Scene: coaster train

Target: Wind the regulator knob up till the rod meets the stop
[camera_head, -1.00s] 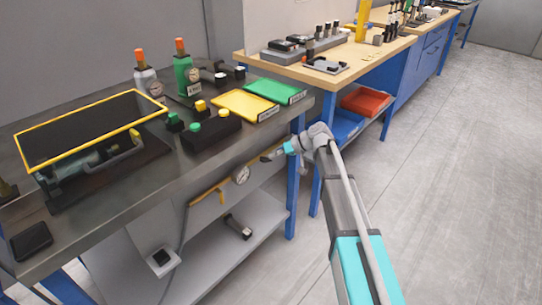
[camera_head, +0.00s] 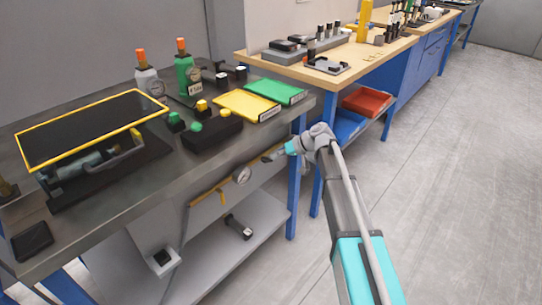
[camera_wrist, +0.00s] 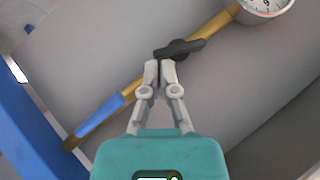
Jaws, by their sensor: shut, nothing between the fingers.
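A black handle (camera_wrist: 180,48), the only knob-like part I see near the gripper, sits on a yellow pipe (camera_wrist: 215,27) under the bench front. My gripper (camera_wrist: 160,65) is shut and empty, its fingertips right at the handle's lower side; I cannot tell if they touch it. In the head view my gripper (camera_head: 270,157) reaches in from the right, beside a round white gauge (camera_head: 242,175). The gauge also shows at the top of the wrist view (camera_wrist: 265,5), its dial partly cut off. I cannot make out the rod or the stop.
The steel bench (camera_head: 95,215) carries a yellow-framed screen (camera_head: 95,125) over a machine, a black button box (camera_head: 212,130), and yellow (camera_head: 247,104) and green (camera_head: 275,92) trays. A blue leg (camera_wrist: 35,125) stands left in the wrist view. Open floor (camera_head: 440,190) lies to the right.

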